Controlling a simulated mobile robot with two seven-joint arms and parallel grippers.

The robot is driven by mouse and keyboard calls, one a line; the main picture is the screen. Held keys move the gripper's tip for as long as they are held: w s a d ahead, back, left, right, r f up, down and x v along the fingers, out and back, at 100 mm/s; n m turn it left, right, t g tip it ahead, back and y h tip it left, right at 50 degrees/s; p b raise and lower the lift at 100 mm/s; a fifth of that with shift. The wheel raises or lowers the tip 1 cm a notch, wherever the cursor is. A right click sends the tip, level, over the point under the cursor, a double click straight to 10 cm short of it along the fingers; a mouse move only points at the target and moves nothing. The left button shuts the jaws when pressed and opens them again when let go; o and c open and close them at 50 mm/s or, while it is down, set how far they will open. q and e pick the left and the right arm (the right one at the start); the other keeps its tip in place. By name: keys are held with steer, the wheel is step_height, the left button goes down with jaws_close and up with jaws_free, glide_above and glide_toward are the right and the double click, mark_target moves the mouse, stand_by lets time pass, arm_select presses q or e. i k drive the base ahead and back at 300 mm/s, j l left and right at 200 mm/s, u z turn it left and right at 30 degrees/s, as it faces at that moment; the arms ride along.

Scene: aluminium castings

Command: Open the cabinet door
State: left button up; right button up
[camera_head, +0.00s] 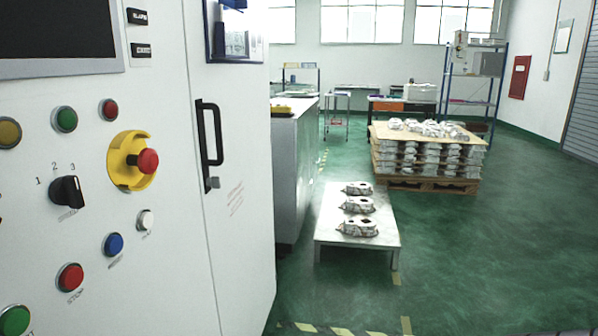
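The white cabinet door (240,160) stands close on the left, to the right of a control panel. It looks shut, with a thin vertical seam between it and the panel. A black vertical bar handle (217,135) is fixed near the door's left edge, with a small lock (214,183) at its lower end. Nothing touches the handle. Neither of my grippers shows in the head view.
The control panel (90,200) carries several buttons and a red emergency stop (147,161) on yellow. A low table (330,225) with castings stands right of the cabinet. A loaded pallet (430,187) stands farther back. Green floor (480,260) is open at right.

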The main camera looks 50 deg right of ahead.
mark_target(229, 95)
steer(key=z, duration=1.15)
steer(key=i+j, duration=0.05)
